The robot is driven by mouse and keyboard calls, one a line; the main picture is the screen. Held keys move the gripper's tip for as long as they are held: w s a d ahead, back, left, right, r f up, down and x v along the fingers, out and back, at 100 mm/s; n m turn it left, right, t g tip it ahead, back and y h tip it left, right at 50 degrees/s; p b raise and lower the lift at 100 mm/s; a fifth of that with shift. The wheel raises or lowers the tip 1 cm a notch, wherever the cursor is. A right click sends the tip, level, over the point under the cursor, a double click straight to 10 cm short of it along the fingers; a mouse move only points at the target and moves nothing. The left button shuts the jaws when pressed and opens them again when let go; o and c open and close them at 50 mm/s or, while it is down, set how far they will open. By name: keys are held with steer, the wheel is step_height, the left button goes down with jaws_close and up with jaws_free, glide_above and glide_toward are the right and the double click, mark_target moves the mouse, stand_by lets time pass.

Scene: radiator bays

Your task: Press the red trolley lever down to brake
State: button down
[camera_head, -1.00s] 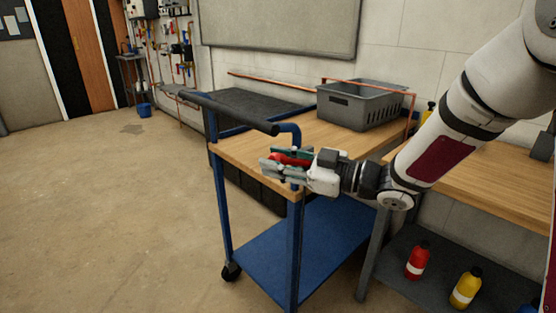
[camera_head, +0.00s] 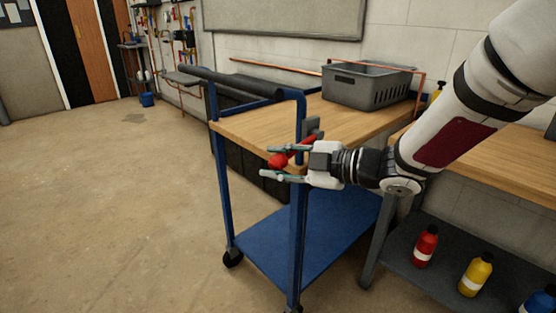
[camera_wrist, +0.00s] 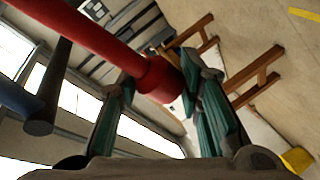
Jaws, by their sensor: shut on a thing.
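The red lever (camera_head: 301,146) sits on a grey bracket (camera_head: 311,127) at the near corner post of the blue trolley (camera_head: 297,220). It slopes down to the left and ends in a round red knob (camera_head: 277,161). My gripper (camera_head: 270,162) comes in from the right, with one finger above the knob and one below, shut on it. In the wrist view the red lever (camera_wrist: 95,38) runs in from the upper left, and its knob (camera_wrist: 158,80) lies between the two green-padded fingers. The fingers hide part of the knob.
The trolley's black push handle (camera_head: 240,84) is above and left of my gripper. A grey crate (camera_head: 365,88) stands on wood behind. A workbench (camera_head: 490,165) is at right, with red (camera_head: 425,246) and yellow bottles (camera_head: 475,275) below. The floor at left is clear.

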steer(key=shift+w+d+f+n+h+b, duration=0.25)
steer(key=shift+f+n+b, duration=0.25)
steer(key=shift+f+b, duration=0.25)
steer(key=shift+d+f+n+h+b, duration=0.1)
steer(key=shift+f+n+h+b, duration=0.25)
steer(key=shift+f+n+b, duration=0.35)
steer(key=shift+f, duration=0.15)
steer(key=c, duration=1.1)
jaws_free()
steer(key=v, duration=1.2)
steer(key=shift+s, duration=0.1)
